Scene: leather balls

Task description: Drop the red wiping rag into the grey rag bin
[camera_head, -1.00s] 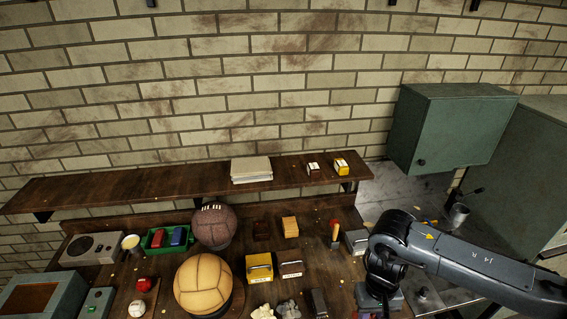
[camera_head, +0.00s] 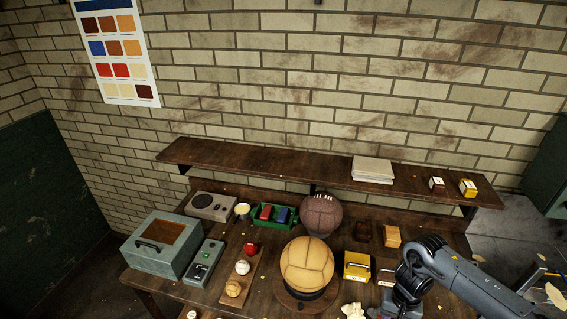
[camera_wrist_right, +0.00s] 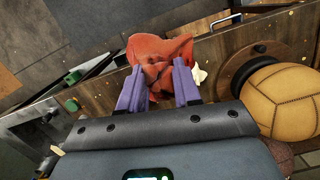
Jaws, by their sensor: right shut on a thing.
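The red wiping rag (camera_wrist_right: 165,48) is bunched between the two purple fingers of my right gripper (camera_wrist_right: 158,68) in the right wrist view. The gripper is shut on the rag, which hangs beside the wooden front of the bench. In the head view my right arm (camera_head: 462,280) comes in from the right over the bench's right part; its fingers and the rag are not visible there. I cannot make out the grey rag bin in either current view. My left gripper is not in view.
The bench (camera_head: 262,292) carries a tan ball (camera_head: 307,264) on a stand, a brown ball (camera_head: 321,214), a yellow box (camera_head: 357,266), a green tray (camera_head: 259,222) and a grey-green box (camera_head: 161,246). A wooden shelf (camera_head: 300,172) runs behind. Floor shows left of the bench.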

